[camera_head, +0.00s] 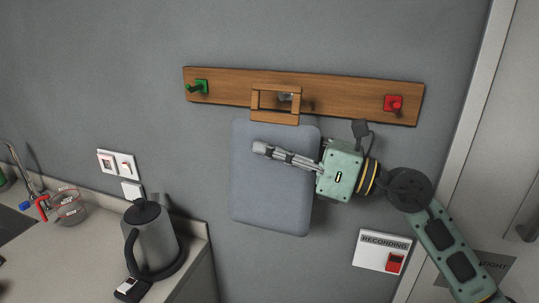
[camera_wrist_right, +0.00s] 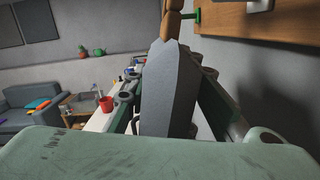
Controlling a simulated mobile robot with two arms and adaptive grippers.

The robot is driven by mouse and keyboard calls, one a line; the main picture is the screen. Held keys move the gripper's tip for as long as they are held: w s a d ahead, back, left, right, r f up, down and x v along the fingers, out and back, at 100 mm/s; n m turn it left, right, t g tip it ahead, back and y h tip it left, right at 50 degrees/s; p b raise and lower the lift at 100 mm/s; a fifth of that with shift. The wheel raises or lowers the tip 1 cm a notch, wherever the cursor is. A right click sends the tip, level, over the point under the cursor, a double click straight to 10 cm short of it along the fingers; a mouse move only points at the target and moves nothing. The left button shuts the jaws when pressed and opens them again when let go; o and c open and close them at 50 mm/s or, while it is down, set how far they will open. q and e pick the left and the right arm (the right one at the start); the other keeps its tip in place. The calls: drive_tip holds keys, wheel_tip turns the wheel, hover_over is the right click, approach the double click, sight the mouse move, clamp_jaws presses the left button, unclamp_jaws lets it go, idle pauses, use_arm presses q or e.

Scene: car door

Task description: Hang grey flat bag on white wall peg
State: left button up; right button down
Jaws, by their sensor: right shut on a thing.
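The grey flat bag (camera_head: 272,205) hangs upright below its wooden handle (camera_head: 275,118), in front of the wall. My right gripper (camera_head: 264,149) reaches in from the right and is shut on the bag's upper part. The white wall peg (camera_head: 286,97), in the middle of the wooden board, shows through the handle's opening. In the right wrist view the bag (camera_wrist_right: 170,95) is between the fingers and its handle (camera_wrist_right: 172,22) stands left of the board. Whether the peg passes through the handle I cannot tell. My left gripper is not in view.
The wooden board (camera_head: 340,98) also carries a green peg (camera_head: 198,87) at left and a red peg (camera_head: 393,103) at right. A kettle (camera_head: 149,240) stands on the counter at lower left. A recording sign (camera_head: 382,251) is on the wall at lower right, beside a door frame.

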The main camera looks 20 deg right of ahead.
drive_tip(key=shift+w+d+f+b, duration=0.1)
drive_tip(key=shift+w+d+b, duration=0.25)
drive_tip(key=shift+w+d, duration=0.4)
drive_tip(key=shift+w+d+f+b, duration=0.1)
drive_tip(key=shift+w+d+b, duration=0.3)
drive_tip(key=shift+w, duration=0.5)
drive_tip(key=shift+w+d+f+b, duration=0.4)
drive_tip(key=shift+w+b, duration=0.1)
drive_tip(key=shift+b, duration=0.15)
